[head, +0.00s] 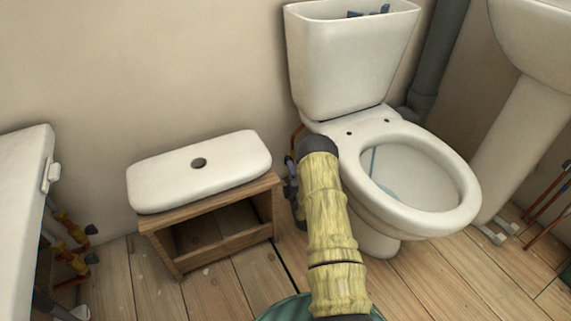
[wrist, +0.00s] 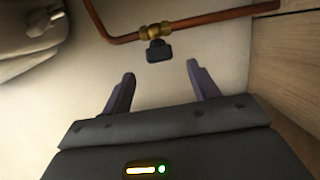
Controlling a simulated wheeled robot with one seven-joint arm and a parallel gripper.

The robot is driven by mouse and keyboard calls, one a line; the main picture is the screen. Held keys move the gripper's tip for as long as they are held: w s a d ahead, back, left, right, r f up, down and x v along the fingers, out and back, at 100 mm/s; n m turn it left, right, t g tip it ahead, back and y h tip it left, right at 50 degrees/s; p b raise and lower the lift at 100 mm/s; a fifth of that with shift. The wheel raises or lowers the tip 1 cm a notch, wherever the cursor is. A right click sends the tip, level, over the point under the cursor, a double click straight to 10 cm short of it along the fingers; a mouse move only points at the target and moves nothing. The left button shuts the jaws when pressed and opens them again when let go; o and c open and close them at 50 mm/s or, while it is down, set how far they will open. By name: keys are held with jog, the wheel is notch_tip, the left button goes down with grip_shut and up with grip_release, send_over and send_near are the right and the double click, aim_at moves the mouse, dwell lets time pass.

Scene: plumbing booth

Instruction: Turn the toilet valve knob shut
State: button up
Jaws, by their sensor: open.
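The toilet valve shows in the wrist view as a brass body (wrist: 152,32) on a copper pipe, with a dark knob (wrist: 159,51) on it. My gripper (wrist: 161,84) is open and empty. Its two fingers point towards the knob, one on either side of its line, and the knob appears beyond the fingertips, apart from them. In the head view my yellow arm reaches down beside the toilet (head: 350,75), and only a dark bit of my gripper (head: 291,183) shows left of it. The knob is hidden there behind the arm.
A wooden stand (head: 205,265) bearing the white cistern lid (head: 200,172) is close on the left of my arm; a wooden side (wrist: 285,60) is at the wrist view's right. The toilet bowl (head: 455,205) is close on the right. Another white fixture (head: 22,200) stands far left.

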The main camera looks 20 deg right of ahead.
aim_at(285, 158)
jog(key=w+b, duration=0.1)
jog(key=w, duration=0.1)
jog(key=w+d+b, duration=0.1)
jog(key=w+b, duration=0.1)
jog(key=w, duration=0.1)
jog(key=w+b, duration=0.1)
jog(key=w, duration=0.1)
jog(key=shift+w+d+f+b, duration=0.1)
jog(key=shift+w+d+b, duration=0.2)
jog(key=shift+w+b, duration=0.1)
jog(key=shift+w+d, duration=0.1)
jog(key=shift+w, duration=0.35)
jog(key=c, duration=1)
